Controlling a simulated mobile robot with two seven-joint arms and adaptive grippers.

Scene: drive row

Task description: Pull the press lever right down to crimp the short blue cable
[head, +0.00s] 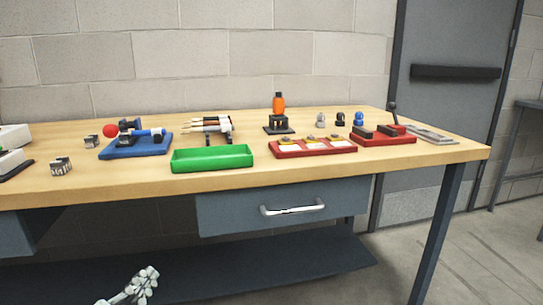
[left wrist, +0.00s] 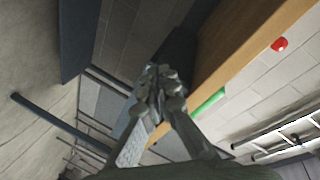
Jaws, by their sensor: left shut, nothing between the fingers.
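A press-like device on a blue base (head: 135,151) stands on the left half of the bench, with dark blocks on it. A red ball (head: 110,130), apparently its lever knob, is at its left end; a red ball also shows at upper right in the left wrist view (left wrist: 280,44). A short blue and white piece (head: 150,134), possibly the blue cable, lies across the device; its ends are unclear. My left gripper (head: 148,280) is low in front of the bench, below the tabletop and well apart from the device. Its fingers (left wrist: 161,80) are shut and empty. My right gripper is out of view.
The bench (head: 260,186) has a drawer with a handle (head: 292,208) and a lower shelf (head: 250,264). A green tray (head: 212,158), a cable rack (head: 210,127), a red tray (head: 312,152) and a red-based device with a black lever (head: 384,138) stand to the right.

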